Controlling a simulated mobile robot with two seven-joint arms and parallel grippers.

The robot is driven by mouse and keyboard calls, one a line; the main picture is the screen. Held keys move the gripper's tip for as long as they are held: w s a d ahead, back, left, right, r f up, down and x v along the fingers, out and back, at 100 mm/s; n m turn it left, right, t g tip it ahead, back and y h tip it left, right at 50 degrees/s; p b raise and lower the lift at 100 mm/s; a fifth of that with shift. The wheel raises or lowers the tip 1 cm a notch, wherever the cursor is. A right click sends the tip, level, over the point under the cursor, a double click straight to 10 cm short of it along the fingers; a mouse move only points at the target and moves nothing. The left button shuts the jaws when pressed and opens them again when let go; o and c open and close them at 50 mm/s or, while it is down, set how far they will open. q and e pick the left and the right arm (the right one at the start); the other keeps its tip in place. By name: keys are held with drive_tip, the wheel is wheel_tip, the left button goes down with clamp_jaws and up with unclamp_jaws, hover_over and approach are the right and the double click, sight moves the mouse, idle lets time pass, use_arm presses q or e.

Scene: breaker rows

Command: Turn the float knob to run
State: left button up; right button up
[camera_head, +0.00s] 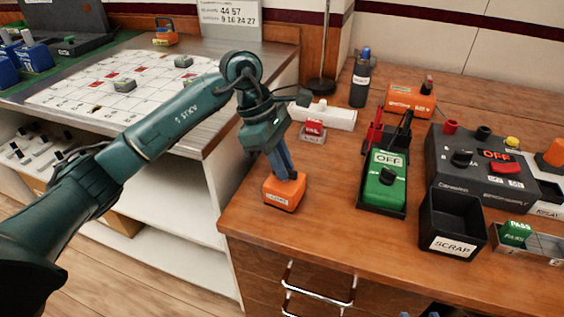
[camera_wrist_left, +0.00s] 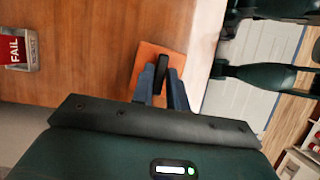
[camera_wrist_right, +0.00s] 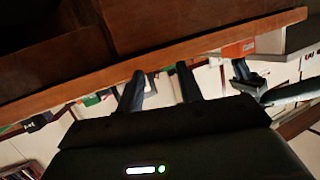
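A small orange box (camera_head: 284,192) with a white label too small to read stands at the near left corner of the wooden bench. My left gripper (camera_head: 286,176) points down onto it. In the left wrist view, a narrow black knob (camera_wrist_left: 161,68) on the orange box sits between the two fingers of my left gripper (camera_wrist_left: 161,85), which look closed on its sides. I cannot read whether it is the float knob, nor its setting. My right gripper (camera_wrist_right: 158,82) is open and empty, low in front of the bench; only its tips show at the head view's bottom edge.
A green meter (camera_head: 384,181) with a dial reads OFF. Beside it are a black SCRAP bin (camera_head: 452,222), a dark power supply (camera_head: 470,165) and a red FAIL block (camera_head: 314,128). The bench front between the orange box and meter is clear.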

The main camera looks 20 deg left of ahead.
use_arm(q)
drive_tip(key=o, duration=0.4)
drive_tip(key=shift+c, duration=0.2)
drive_tip(key=p+v, duration=0.1)
drive_tip(key=v, duration=1.2)
drive_tip(key=shift+r, duration=0.1)
